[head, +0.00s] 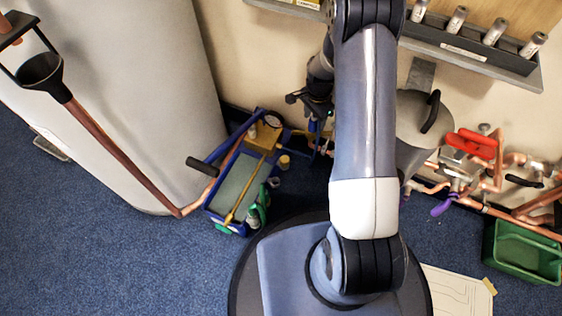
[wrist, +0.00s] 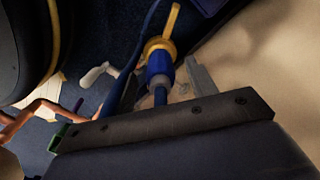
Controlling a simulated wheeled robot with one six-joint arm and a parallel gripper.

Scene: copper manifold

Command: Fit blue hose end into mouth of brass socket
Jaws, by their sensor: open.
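My gripper (wrist: 168,76) is open, its jaws on either side of a blue hose end in the wrist view. The blue hose end (wrist: 159,64) is a thick blue collar with a thinner blue stem running down to my palm. A yellow brass ring (wrist: 158,46), which looks like the brass socket, sits right at the collar's far end, with a yellow rod beyond it. I cannot tell how deep the hose end sits in the ring. In the head view, my gripper is small and dark behind my arm, with a bit of blue (head: 312,126) just below it.
A blue-framed tool carrier (head: 237,182) stands on the carpet left of my arm. A large pale cylinder (head: 130,90) is at left, with a black funnel (head: 40,72) on a copper pipe. Copper pipework (head: 490,160) and a green bin (head: 525,252) are at right. A rack (head: 470,48) hangs above.

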